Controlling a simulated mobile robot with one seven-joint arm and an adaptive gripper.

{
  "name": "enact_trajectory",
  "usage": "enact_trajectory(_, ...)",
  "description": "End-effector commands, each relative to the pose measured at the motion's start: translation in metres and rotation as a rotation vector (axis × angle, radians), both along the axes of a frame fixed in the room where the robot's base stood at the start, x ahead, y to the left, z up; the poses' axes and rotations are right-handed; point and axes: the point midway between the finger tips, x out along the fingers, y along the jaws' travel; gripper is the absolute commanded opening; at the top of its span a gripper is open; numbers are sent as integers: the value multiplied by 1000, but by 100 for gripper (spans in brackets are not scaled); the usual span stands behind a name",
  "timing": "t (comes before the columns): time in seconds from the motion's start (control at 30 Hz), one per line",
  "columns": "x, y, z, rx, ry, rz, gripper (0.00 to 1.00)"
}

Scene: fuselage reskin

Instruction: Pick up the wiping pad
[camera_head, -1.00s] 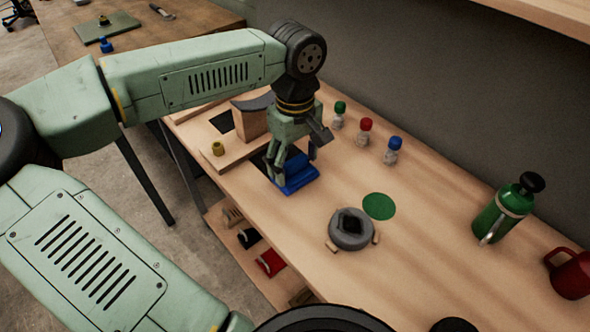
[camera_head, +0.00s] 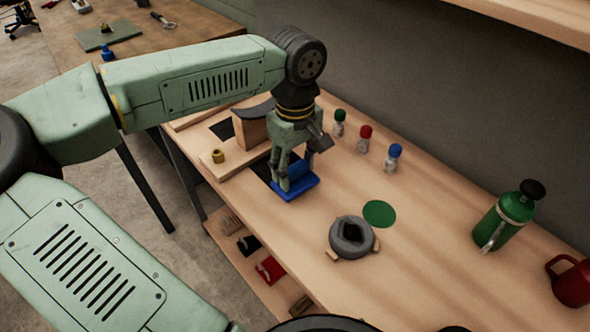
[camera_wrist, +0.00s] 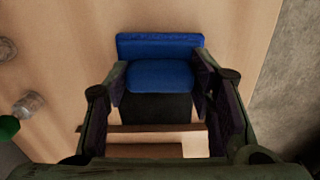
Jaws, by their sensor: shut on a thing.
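The blue wiping pad (camera_head: 297,189) is at the workbench's left part, under my gripper (camera_head: 289,183). In the wrist view the pad (camera_wrist: 158,48) shows a flat blue base with a raised rounded blue part. My gripper (camera_wrist: 160,82) has its fingers on either side of that raised part and is shut on it. A dark patch (camera_wrist: 155,108) lies beside the pad. I cannot tell whether the pad touches the bench.
A wooden fixture with a curved dark piece (camera_head: 252,107) and a yellow-green nut (camera_head: 218,156) stand left. Several small capped bottles (camera_head: 364,140) are behind right. A grey ring holder (camera_head: 351,237), green disc (camera_head: 379,213), green flask (camera_head: 507,215) and red mug (camera_head: 571,282) stand to the right.

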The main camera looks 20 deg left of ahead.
Motion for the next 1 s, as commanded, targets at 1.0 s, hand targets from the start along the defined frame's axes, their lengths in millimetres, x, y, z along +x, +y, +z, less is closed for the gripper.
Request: enact_trajectory(1.0, -139, 57, 44, -1, 0, 1, 21)
